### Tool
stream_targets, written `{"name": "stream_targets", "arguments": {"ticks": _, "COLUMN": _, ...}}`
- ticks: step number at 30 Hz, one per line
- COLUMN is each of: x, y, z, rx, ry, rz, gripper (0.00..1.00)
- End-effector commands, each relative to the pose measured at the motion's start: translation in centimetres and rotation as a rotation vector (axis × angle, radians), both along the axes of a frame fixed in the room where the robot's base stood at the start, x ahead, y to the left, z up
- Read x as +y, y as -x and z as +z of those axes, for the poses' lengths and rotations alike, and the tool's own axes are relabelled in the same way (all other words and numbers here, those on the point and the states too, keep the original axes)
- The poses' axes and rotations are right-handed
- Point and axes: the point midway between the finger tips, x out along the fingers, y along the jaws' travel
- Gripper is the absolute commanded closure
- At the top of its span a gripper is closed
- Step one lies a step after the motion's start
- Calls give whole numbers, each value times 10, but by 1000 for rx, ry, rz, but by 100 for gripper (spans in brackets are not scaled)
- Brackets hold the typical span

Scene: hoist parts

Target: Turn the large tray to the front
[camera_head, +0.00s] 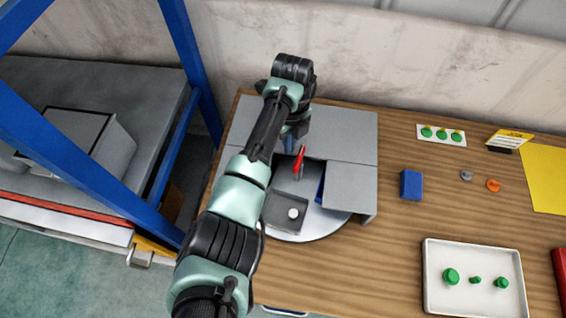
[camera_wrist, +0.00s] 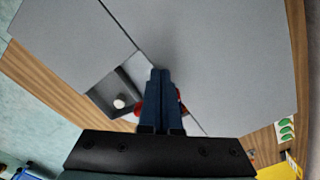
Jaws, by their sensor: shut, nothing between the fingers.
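A pale round turntable (camera_head: 318,226) shows in the front opening of a grey cover. On it, a grey tray compartment (camera_head: 270,221) with a white round knob (camera_head: 293,213) faces the front. A red upright handle (camera_head: 299,160) stands near the turntable's middle. A blue piece (camera_head: 320,190) shows partly under the cover's right panel. Which compartment is the large tray, I cannot tell; the rest is hidden by the cover. My gripper (camera_wrist: 160,73) is shut and empty above the cover, close to the red handle, which shows partly behind the fingers in the wrist view; contact is unclear.
The grey cover (camera_head: 345,135) surrounds the turntable on the wooden table (camera_head: 390,240). A blue block (camera_head: 411,185) lies right of it. A white tray (camera_head: 435,300) with green parts is at the front right. A blue-framed rack (camera_head: 180,50) stands left.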

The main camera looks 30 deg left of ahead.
Motion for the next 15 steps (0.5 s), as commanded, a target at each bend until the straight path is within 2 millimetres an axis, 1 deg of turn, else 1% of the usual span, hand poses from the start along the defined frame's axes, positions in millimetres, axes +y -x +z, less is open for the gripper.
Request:
{"name": "stream_targets", "arguments": {"ticks": 5, "x": 3, "y": 1, "z": 4, "rx": 0, "ry": 0, "rz": 2, "gripper": 100}}
{"name": "stream_targets", "arguments": {"ticks": 15, "x": 2, "y": 1, "z": 37, "rx": -1, "ry": 0, "rz": 3, "gripper": 100}}
